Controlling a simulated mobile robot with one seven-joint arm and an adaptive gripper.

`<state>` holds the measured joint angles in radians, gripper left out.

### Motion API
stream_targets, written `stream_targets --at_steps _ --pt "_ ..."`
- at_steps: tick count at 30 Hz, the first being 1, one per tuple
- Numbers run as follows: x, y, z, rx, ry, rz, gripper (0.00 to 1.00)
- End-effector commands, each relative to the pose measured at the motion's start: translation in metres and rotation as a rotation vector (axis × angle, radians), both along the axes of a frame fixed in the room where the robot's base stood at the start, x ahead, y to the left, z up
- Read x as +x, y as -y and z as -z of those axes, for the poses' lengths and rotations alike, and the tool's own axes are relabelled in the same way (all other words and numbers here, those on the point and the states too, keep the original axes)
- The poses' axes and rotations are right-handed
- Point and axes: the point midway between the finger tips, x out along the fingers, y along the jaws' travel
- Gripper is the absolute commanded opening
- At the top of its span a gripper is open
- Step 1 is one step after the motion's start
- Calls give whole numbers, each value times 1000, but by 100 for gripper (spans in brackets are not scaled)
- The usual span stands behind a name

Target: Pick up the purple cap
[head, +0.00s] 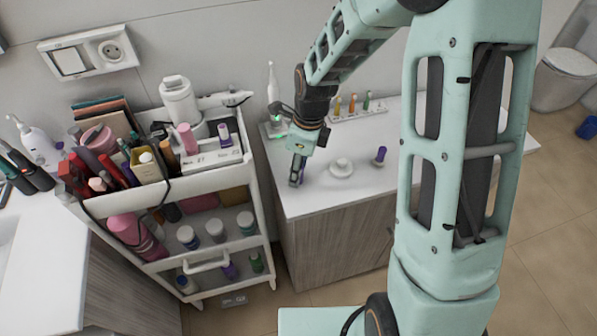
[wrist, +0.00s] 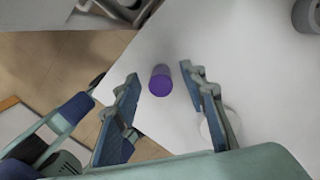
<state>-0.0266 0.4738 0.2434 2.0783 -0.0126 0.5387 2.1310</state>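The purple cap (wrist: 160,80) is a small upright cylinder on the white countertop. In the wrist view it shows between the two blue-padded fingers of my gripper (wrist: 159,74), with a gap on each side. I cannot tell how far the fingertips reach down around it. In the head view my gripper (head: 297,182) points down at the left part of the countertop, and its fingers hide most or all of the cap there. My gripper is open and holds nothing.
On the countertop (head: 312,203), a white round dish (head: 341,168) is just right of my gripper, with another purple-topped item (head: 380,155) farther right. A rack of small bottles (head: 355,108) stands behind. A loaded white cart (head: 207,158) is at the left.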

Motion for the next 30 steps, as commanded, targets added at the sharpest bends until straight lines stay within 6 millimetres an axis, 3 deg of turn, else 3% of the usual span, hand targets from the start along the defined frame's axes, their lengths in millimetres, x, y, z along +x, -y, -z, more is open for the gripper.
stream_targets --at_steps 6,14,24,30 --pt "0 0 0 0 1 0 38" --pt "0 0 0 0 1 0 9" --pt "0 0 -1 0 1 0 9" --pt "1 0 -13 -2 2 -1 9"
